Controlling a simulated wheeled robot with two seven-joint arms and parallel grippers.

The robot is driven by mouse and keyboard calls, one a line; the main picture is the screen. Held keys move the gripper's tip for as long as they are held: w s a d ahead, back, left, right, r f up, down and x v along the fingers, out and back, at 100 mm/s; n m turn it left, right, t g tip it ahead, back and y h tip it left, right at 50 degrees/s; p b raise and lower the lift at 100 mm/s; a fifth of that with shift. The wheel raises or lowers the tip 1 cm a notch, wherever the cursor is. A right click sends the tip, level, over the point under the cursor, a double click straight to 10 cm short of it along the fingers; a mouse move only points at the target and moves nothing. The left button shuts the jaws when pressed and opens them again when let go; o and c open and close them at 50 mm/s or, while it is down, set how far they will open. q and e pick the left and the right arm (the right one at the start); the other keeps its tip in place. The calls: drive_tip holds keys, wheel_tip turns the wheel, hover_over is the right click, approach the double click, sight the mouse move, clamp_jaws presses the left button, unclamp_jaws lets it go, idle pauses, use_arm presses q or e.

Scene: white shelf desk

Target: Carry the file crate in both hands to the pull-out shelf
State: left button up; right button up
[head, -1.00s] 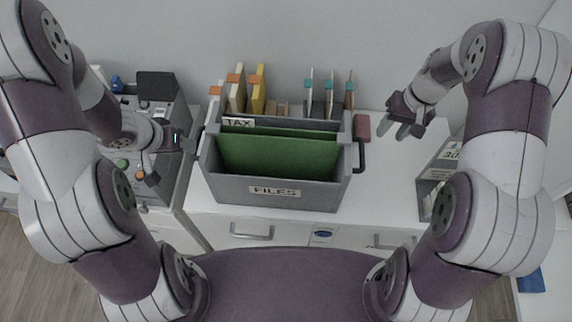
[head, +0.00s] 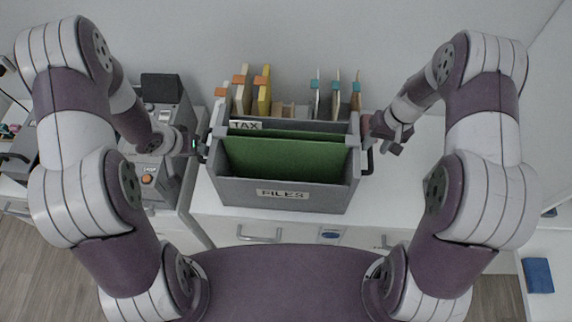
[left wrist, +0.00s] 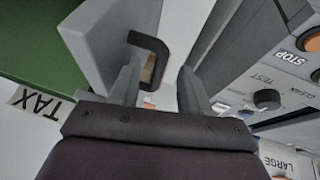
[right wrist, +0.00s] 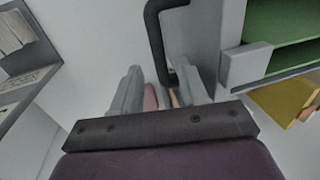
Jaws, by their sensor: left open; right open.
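The grey file crate (head: 283,193), labelled FILES, stands upright on the white desk (head: 232,210) with green folders (head: 280,158) in it. A dark handle sticks out from each side. My left gripper (head: 197,146) is open at the left handle (left wrist: 154,45), whose loop reaches between the open fingers in the left wrist view. My right gripper (head: 386,143) is open beside the right handle (head: 369,160). In the right wrist view that handle (right wrist: 156,38) reaches down between the fingers. I cannot make out a pull-out shelf.
A grey machine (head: 160,120) with buttons stands close on the left. Several upright files (head: 262,90) stand behind the crate. A blue item (head: 538,275) lies at the lower right.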

sight(371, 151)
use_arm(q)
drive_tip(key=shift+x, duration=2.25)
use_arm(e)
drive_tip(key=shift+a+f, duration=0.25)
drive_tip(key=shift+f, duration=0.85)
drive_tip(key=shift+a+f, duration=0.2)
drive_tip(key=shift+f, duration=0.85)
use_arm(q)
drive_tip(key=shift+s, duration=0.1)
clamp_jaws()
use_arm(e)
clamp_jaws()
use_arm(q)
drive_tip(key=shift+r, duration=0.1)
